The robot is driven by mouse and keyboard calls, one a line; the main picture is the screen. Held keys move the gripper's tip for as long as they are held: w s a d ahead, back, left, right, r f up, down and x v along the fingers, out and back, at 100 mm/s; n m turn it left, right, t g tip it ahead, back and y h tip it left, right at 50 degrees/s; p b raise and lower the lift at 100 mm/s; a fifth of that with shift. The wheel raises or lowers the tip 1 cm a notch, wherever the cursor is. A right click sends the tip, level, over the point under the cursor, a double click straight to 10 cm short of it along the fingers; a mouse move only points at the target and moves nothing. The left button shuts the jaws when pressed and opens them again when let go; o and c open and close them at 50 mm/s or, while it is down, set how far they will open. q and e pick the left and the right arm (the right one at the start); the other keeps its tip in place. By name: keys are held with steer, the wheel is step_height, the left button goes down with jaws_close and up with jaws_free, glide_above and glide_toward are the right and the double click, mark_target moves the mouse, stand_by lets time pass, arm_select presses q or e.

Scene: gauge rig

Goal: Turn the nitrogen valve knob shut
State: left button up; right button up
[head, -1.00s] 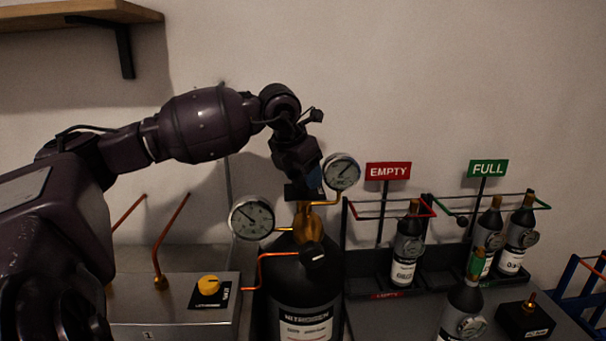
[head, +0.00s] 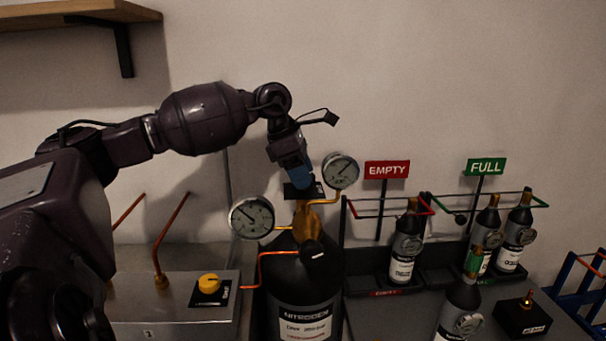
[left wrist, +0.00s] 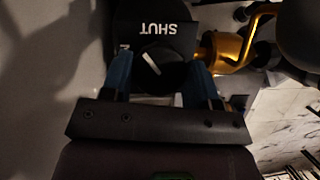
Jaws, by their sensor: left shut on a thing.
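The nitrogen cylinder (head: 300,285) is black with a brass valve body (head: 305,220) on top. My left gripper (head: 301,180) reaches down to the top of this valve from the left. In the left wrist view its blue fingers (left wrist: 160,72) are shut on the sides of the black valve knob (left wrist: 152,68). The knob's white pointer line slants towards the upper left. A black plate (left wrist: 150,25) beside it reads SHUT, upside down; other lettering is mostly covered. In the head view the gripper hides the knob. My right gripper is not in view.
Two round gauges (head: 251,217) (head: 341,170) flank the valve closely. A lower black knob (head: 313,252) sits on the regulator. A metal box with a yellow knob (head: 209,283) stands left. Racks with EMPTY (head: 387,170) and FULL (head: 486,167) signs and small bottles stand right.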

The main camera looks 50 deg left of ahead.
arm_select(q)
steer(key=shift+w+f+m+g, duration=0.15)
steer(key=shift+m+g, duration=0.15)
steer(key=shift+m, duration=0.7)
steer(key=shift+m+g+h+b, duration=0.4)
steer(key=shift+m+b, duration=0.3)
steer(key=shift+m, duration=0.5)
steer(key=shift+m+g, duration=0.3)
steer(key=shift+m, duration=0.4)
steer(key=shift+m+b, duration=0.45)
steer(key=shift+m, duration=0.05)
steer(key=shift+m+g, duration=0.3)
steer(key=o, duration=0.9)
steer(key=shift+r, duration=0.2)
